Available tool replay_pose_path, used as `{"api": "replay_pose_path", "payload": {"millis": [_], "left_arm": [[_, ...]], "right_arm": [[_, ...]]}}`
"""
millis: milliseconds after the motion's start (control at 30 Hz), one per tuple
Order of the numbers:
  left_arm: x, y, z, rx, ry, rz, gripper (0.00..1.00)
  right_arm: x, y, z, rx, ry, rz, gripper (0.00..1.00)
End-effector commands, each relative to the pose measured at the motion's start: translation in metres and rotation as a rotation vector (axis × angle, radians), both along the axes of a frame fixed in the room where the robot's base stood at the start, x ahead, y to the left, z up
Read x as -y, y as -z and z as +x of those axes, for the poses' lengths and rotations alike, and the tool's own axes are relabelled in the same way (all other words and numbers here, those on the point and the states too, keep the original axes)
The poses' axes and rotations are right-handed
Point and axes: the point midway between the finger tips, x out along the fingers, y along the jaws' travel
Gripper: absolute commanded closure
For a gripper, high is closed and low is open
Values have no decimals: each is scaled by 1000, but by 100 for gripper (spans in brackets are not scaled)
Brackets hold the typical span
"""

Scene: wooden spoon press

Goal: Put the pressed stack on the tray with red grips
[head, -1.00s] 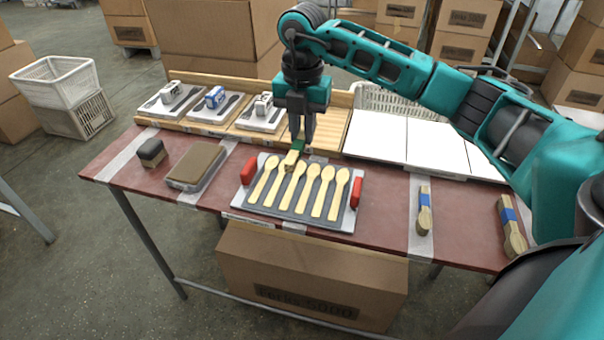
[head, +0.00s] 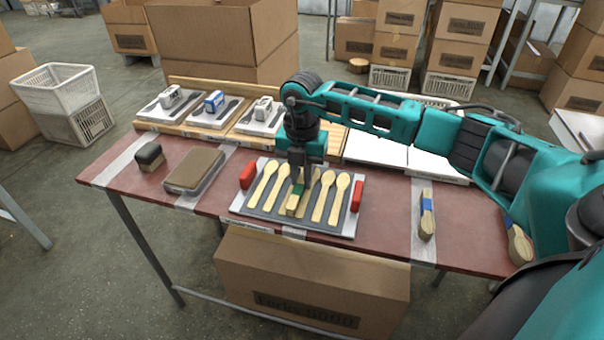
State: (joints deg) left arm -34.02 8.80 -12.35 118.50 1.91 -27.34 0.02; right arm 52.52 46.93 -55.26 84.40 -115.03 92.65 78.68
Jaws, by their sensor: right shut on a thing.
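The tray with red grips (head: 348,226) lies on the front middle of the table, grey inside with a pale rim. Its left red grip (head: 248,174) and right red grip (head: 356,197) are clear. Several pale wooden spoons (head: 334,204) lie side by side on it. My right gripper (head: 299,181) points down over the middle of the tray. It is shut on a wooden stack (head: 293,207) with a green band. The stack hides part of the spoons; I cannot tell whether it touches them. My left gripper is not in view.
Two blue-banded wooden stacks (head: 426,214) (head: 519,242) lie at the right. A brown-topped block (head: 194,170) and a dark-topped brush-like block (head: 149,157) are at the left. Small trays with stamp-like blocks (head: 214,103) stand behind. White panels (head: 376,149) are at the back right.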

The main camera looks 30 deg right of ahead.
Motion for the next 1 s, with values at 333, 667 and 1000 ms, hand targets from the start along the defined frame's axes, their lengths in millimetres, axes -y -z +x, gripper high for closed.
{"api": "replay_pose_path", "payload": {"millis": [333, 667, 1000], "left_arm": [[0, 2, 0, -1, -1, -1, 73], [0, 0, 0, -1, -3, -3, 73], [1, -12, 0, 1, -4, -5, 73]], "right_arm": [[0, 3, 0, 0, 0, 0, 61], [0, -1, 0, 1, 0, 1, 57], [0, -61, 1, 4, 0, 1, 57]]}}
